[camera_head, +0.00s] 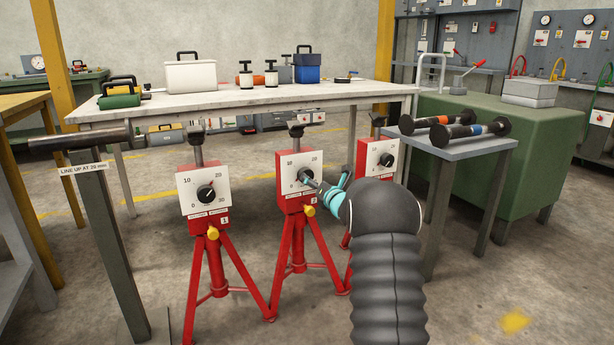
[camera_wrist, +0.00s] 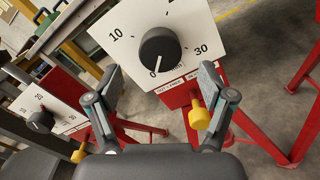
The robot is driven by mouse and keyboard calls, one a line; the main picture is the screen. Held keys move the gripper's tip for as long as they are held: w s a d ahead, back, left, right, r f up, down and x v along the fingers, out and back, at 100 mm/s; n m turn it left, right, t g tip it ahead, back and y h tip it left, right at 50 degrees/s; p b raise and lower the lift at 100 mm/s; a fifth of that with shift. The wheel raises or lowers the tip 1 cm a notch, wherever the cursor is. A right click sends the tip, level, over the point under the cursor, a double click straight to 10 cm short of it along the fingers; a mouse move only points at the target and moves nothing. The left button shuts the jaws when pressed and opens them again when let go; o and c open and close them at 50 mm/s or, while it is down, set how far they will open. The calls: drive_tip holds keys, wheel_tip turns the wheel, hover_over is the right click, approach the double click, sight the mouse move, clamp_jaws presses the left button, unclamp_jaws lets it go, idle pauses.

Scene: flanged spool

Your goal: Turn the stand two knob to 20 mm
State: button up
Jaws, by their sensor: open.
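The stand two is the middle red tripod stand, with a white dial plate (camera_head: 291,164) marked up to 30. Its black round knob (camera_wrist: 160,49) has a white pointer line aimed down at the 0 mark in the wrist view. In the head view this knob (camera_head: 305,174) is partly covered by my gripper (camera_head: 314,183). In the wrist view my gripper (camera_wrist: 158,82) is open, with its fingers apart on either side below the knob.
Stand one (camera_head: 206,193) is to the left and stand three (camera_head: 378,158) to the right, close beside my arm. A yellow knob (camera_wrist: 199,115) sits just under stand two's dial. A long workbench (camera_head: 245,101) is behind. A side table (camera_head: 470,148) holds two dumbbell-like spools.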

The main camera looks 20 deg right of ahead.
drive_tip(key=shift+w+a+p, duration=0.1)
drive_tip(key=shift+w+p, duration=0.2)
drive_tip(key=shift+w, duration=2.9)
drive_tip(key=c, duration=1.2)
